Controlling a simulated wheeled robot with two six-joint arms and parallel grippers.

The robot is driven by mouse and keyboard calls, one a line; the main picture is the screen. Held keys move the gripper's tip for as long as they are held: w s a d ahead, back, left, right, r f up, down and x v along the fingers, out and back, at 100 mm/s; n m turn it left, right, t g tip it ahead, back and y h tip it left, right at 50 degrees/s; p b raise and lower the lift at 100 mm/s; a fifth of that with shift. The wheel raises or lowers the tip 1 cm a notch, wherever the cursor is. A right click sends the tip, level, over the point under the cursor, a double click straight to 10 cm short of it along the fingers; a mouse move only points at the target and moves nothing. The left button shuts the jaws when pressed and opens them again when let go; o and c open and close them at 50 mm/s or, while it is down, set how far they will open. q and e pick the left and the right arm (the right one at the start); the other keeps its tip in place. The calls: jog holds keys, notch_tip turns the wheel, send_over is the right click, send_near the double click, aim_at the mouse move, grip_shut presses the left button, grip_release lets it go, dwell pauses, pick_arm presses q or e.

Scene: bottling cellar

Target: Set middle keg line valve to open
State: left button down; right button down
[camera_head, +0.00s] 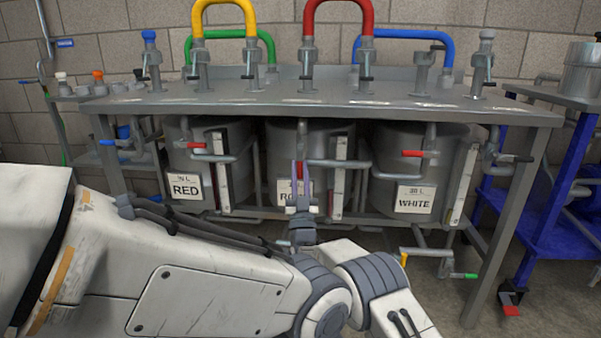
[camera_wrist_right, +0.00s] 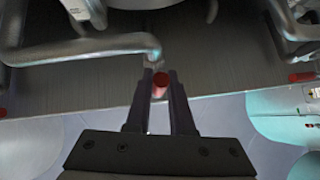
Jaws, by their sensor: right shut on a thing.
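Three grey kegs stand under the steel bench, labelled RED, RO… and WHITE. The middle keg (camera_head: 283,140) has its label partly hidden by my right gripper (camera_head: 300,177). The middle valve's red handle (camera_head: 299,170) is between the gripper's fingers, which are shut on it. In the right wrist view, the rounded red handle end (camera_wrist_right: 160,80) sits between the two dark fingers (camera_wrist_right: 160,88), below the end of a bent grey pipe (camera_wrist_right: 85,47). The handle's exact angle is hard to tell. My left gripper is not in view.
Red handles also show at the left keg (camera_head: 196,145) and the right keg (camera_head: 412,153). Bench legs (camera_head: 510,225) and pipes crowd the area. A low yellow-and-green-handled pipe (camera_head: 440,262) is at right. A blue cart (camera_head: 555,190) stands further right.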

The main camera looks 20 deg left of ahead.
jog(key=c, duration=0.8)
grip_release()
jog(key=shift+a, duration=0.1)
jog(key=shift+s+f+p, duration=0.35)
jog(key=shift+p, duration=0.1)
jog(key=p+v, duration=0.3)
jog(key=v, duration=0.6)
jog(key=shift+s+d+f+p, duration=0.15)
jog(key=shift+d+f+p, duration=0.05)
jog(key=shift+p, duration=0.2)
